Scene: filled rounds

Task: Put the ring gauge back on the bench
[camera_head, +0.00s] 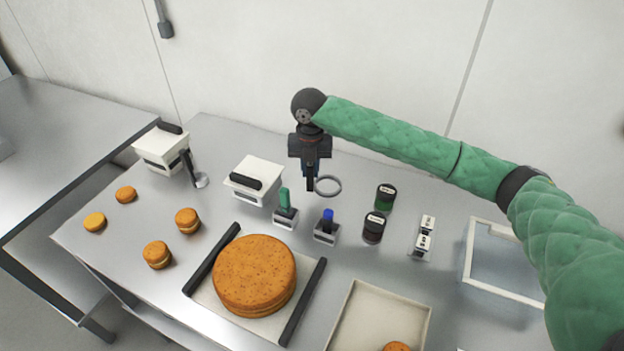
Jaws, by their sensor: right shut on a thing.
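My right gripper (311,184) points down over the back of the steel bench (345,250). It is shut on the ring gauge (336,193), a thin grey ring that sticks out to the right of the fingers. The ring looks roughly flat and appears held above the bench, but its exact height is hard to tell. The fingers hide the ring's left edge. My left gripper is not in view.
Below the ring stand a blue-topped holder (326,232), a green-handled holder (285,215) and dark jars (374,227). A large round cake (254,275) lies on a board at front. White boxes (256,179) stand left; a tray (350,325) and a white frame (500,285) stand right.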

